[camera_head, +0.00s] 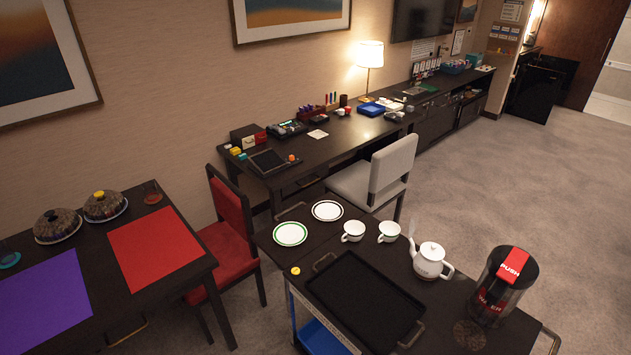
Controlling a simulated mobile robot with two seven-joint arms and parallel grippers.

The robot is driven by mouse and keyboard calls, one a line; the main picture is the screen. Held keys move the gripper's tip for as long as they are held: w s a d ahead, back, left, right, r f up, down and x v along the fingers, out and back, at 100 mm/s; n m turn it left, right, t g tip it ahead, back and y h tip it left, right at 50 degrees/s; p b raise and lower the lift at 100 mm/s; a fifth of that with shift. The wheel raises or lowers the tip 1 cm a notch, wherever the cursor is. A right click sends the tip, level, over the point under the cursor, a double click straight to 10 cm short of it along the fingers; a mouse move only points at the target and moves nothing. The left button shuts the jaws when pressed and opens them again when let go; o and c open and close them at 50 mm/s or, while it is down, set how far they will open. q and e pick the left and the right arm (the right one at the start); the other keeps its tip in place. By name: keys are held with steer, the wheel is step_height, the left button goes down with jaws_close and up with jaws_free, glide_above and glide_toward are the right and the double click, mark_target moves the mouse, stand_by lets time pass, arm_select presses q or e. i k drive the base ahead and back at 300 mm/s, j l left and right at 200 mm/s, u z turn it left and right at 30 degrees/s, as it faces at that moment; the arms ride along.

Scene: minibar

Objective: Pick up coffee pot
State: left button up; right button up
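A white coffee pot (431,263) with a lid, a spout pointing up and left, and a handle on its right stands upright on a dark cart top (300,262). It is right of two white cups and left of a clear canister. No gripper of mine shows in the head view.
On the cart are two white cups (353,231) (389,231), two plates (290,234) (327,210), a black tray (366,302) and a canister with a red PUSH label (505,283). A red chair (230,232) and a dark table (193,281) stand left. A grey chair (376,180) stands behind the cart. Carpet (540,180) is clear at right.

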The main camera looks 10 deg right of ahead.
mark_target(425, 269)
steer(key=z, duration=1.2)
